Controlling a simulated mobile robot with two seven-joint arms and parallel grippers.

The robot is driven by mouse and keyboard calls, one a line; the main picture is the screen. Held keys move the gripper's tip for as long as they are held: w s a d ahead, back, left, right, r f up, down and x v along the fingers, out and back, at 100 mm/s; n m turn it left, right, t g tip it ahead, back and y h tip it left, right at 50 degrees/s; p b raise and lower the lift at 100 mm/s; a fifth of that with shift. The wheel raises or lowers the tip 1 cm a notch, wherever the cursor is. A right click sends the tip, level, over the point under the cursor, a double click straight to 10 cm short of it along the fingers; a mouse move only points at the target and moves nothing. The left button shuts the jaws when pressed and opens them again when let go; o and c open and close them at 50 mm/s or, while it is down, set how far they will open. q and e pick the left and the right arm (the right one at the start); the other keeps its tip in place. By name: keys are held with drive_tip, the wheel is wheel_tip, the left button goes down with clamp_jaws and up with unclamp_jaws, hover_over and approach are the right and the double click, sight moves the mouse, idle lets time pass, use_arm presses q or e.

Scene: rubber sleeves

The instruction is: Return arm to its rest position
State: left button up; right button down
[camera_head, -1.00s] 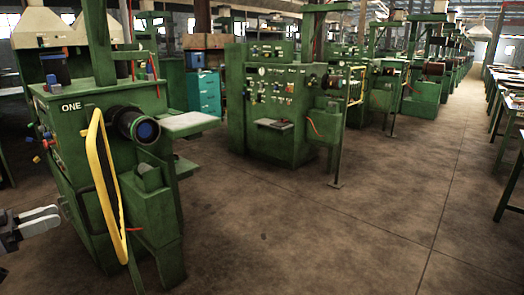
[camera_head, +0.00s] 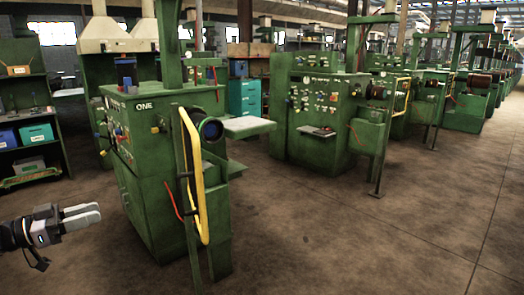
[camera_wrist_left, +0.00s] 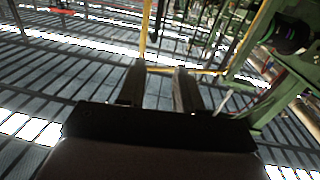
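My left gripper (camera_head: 96,212) is at the lower left of the head view, left of the green machine marked ONE (camera_head: 150,150) and apart from it. Its two grey fingers point right. In the left wrist view the gripper (camera_wrist_left: 160,70) shows a clear gap between its fingers, with nothing held. The machine carries a dark round fitting with a blue centre (camera_head: 210,130) and a yellow bar (camera_head: 196,180) on its near side. My right gripper is in neither view.
More green machines (camera_head: 325,115) stand in a row toward the back right. A dark shelf with bins (camera_head: 25,130) stands at the far left. A teal cabinet (camera_head: 245,97) is behind. The brown floor (camera_head: 340,240) is clear at the front right.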

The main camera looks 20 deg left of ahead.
use_arm(q)
drive_tip(key=d+f+n+g, duration=0.1)
drive_tip(key=d+f+g, duration=0.1)
drive_tip(key=d+f, duration=2)
drive_tip(key=s+d+f+n+g+y+p, duration=0.1)
drive_tip(key=s+d+f+y, duration=0.2)
drive_tip(key=d, duration=0.6)
drive_tip(key=s+d+f+n+g+y+p, duration=0.1)
drive_tip(key=s+d+f+n+g+y, duration=0.1)
drive_tip(key=s+d, duration=0.6)
drive_tip(key=shift+s+d+f+y, duration=0.3)
drive_tip(key=shift+f+y, duration=0.45)
drive_tip(key=shift+y, duration=0.35)
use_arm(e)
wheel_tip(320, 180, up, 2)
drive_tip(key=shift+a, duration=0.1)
